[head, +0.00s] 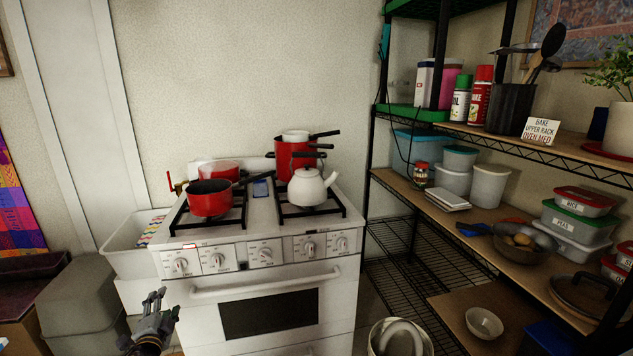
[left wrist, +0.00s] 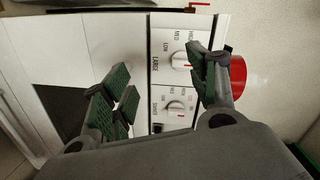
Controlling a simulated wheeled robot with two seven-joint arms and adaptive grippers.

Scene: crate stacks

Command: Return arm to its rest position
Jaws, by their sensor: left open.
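My left gripper (head: 155,308) is in the lower left of the head view, in front of the left side of the white stove (head: 205,310). It is open and empty. In the left wrist view its two green-padded fingers (left wrist: 160,88) stand apart, with the stove's control panel and knobs (left wrist: 177,107) behind them. No contact with the stove is visible. My right gripper is not in view.
On the stove stand a red pan (head: 208,203), a white kettle (head: 308,188) and a red pot (head: 288,160). A shelf rack (head: 440,130) with bottles, tubs and bowls fills the right. Grey bins (head: 80,290) stand at the left. A pot (head: 375,335) is low at the front.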

